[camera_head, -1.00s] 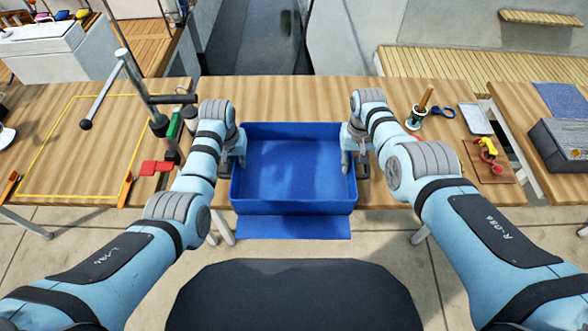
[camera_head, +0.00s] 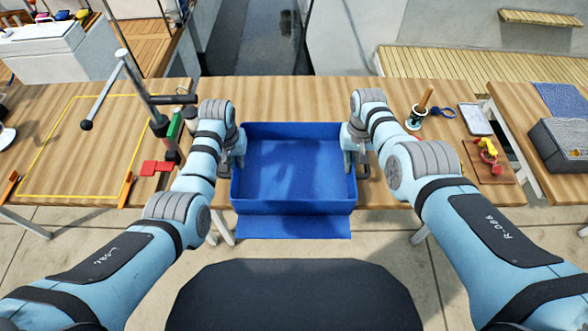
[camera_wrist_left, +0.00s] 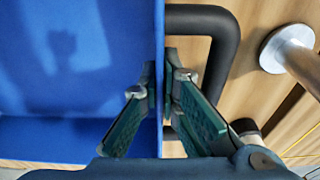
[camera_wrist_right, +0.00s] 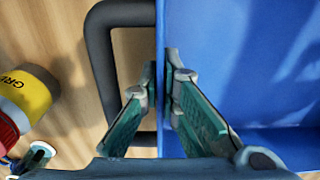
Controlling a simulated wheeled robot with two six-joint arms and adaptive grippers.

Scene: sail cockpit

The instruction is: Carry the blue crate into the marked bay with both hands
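The blue crate (camera_head: 293,207) is an open, empty box standing level at the front of the wooden table, in the middle of the head view. A black handle shows on its left side in the left wrist view (camera_wrist_left: 225,45) and on its right side in the right wrist view (camera_wrist_right: 100,60). My left gripper (camera_wrist_left: 160,75) is shut on the crate's left wall, one finger inside and one outside. My right gripper (camera_wrist_right: 160,75) is shut on the right wall the same way. The marked bay (camera_head: 60,150) is a yellow-outlined, bare area at the table's left.
A grey post with a lever (camera_head: 140,85) stands between crate and bay, near a green item (camera_head: 174,126) and red blocks (camera_head: 156,167).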

